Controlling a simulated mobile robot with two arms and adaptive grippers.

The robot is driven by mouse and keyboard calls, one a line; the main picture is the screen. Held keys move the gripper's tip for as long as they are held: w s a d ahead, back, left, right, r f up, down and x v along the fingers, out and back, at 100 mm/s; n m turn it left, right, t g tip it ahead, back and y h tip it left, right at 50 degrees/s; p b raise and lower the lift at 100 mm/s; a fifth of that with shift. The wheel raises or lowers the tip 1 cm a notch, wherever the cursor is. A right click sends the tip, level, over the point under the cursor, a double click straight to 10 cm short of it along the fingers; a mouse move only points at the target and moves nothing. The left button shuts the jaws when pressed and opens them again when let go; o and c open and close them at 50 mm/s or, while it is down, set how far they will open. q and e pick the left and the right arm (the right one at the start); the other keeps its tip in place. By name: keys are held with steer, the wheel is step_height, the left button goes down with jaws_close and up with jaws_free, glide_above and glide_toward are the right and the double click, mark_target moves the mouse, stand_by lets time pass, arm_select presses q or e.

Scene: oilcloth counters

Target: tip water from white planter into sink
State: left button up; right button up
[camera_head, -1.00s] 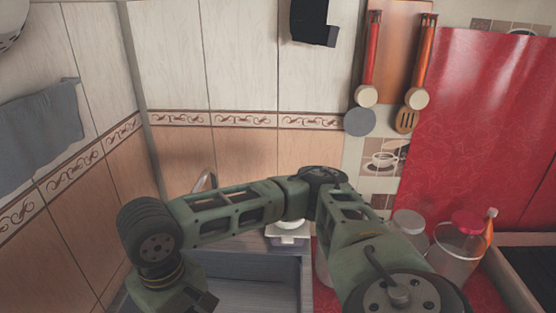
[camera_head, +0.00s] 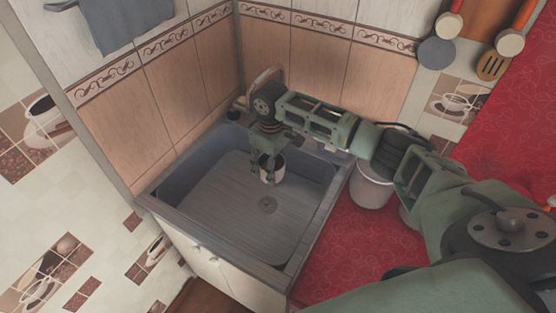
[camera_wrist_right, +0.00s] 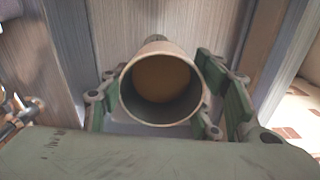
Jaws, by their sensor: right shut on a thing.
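My right gripper (camera_head: 270,175) points down over the sink (camera_head: 225,220) and is shut on the small white planter (camera_head: 278,168). Planter and fingers hang inside the basin's outline, near its back wall. In the right wrist view the planter's round mouth (camera_wrist_right: 162,112) faces the camera between the green fingers (camera_wrist_right: 165,112). Its inside looks tan-brown; I cannot tell whether that is water. The head view does not show clearly how far the planter is tilted. The grey sink is a rectangular basin with a round drain. My left gripper is out of view.
A tap (camera_head: 262,78) rises behind the sink, partly hidden by my wrist. A whitish container (camera_head: 371,190) stands on the red counter (camera_head: 335,235) right of the sink, under my arm. Tiled walls close off the back and left. The basin's front is clear.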

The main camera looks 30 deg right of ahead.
steer(key=shift+d+f+n, duration=0.3)
steer(key=shift+d+f, duration=0.5)
steer(key=shift+f, duration=0.1)
steer(key=shift+s+f, duration=0.1)
steer(key=shift+f, duration=0.15)
steer(key=shift+s+a+f+h+b, duration=0.1)
steer(key=shift+a+f+h+b, duration=0.2)
steer(key=shift+h, duration=0.2)
steer(key=shift+a+f+t+h+b, duration=0.35)
steer(key=shift+f+h+b, duration=0.2)
steer(key=shift+h+b, duration=0.3)
steer(key=shift+a+f+h+b, duration=0.45)
steer(key=shift+h+b, duration=0.3)
steer(key=shift+b, duration=0.3)
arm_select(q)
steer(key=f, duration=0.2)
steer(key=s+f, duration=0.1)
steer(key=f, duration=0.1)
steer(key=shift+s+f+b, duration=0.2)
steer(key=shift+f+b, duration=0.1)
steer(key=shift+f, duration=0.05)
arm_select(e)
steer(key=shift+s+a+f+h, duration=0.1)
steer(key=shift+s+h, duration=0.05)
steer(key=shift+h, duration=0.25)
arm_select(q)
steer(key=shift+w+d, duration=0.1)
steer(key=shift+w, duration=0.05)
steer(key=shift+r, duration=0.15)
